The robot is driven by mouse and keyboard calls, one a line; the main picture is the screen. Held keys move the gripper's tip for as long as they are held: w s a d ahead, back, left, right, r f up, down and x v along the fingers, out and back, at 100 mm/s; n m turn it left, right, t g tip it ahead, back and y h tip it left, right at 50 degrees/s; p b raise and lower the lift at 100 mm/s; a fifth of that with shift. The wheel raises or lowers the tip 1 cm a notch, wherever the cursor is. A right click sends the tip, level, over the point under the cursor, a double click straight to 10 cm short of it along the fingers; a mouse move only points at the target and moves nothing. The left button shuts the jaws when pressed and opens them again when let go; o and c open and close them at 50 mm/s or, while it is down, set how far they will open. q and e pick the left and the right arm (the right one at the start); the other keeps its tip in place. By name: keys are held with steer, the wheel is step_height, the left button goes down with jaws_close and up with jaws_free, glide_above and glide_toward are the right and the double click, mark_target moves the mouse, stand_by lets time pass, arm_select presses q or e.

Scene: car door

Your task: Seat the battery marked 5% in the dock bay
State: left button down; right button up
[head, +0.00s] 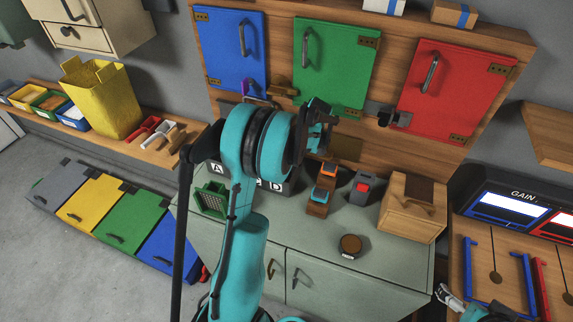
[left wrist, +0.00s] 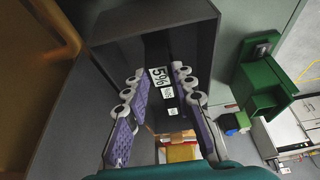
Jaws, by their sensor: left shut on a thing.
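The battery marked 5% (left wrist: 158,78) is a dark block whose white label shows between my left fingers in the left wrist view. My left gripper (left wrist: 163,95), with purple pads, is shut on it. A dark grey housing stands right around or behind it there; I cannot tell how far in the battery is. In the head view my left gripper (head: 318,128) is above the cabinet top, and the battery is not clear. A dark box with white letter tiles A and D (head: 276,185) is partly hidden behind my left arm. Part of my right gripper (head: 445,295) shows low right.
On the cabinet top (head: 380,258) are a green crate (head: 211,198), wooden blocks with orange and blue tops (head: 322,192), a grey block with a red top (head: 362,188), a round brown piece (head: 350,245) and a wooden box (head: 411,211). Blue, green and red doors stand behind.

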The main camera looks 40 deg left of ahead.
arm_select(q)
steer(key=shift+f+b, duration=0.3)
steer(key=shift+f, duration=1.1)
steer(key=shift+f, duration=0.1)
steer(key=c, duration=1.3)
jaws_free()
steer(key=shift+o, duration=0.2)
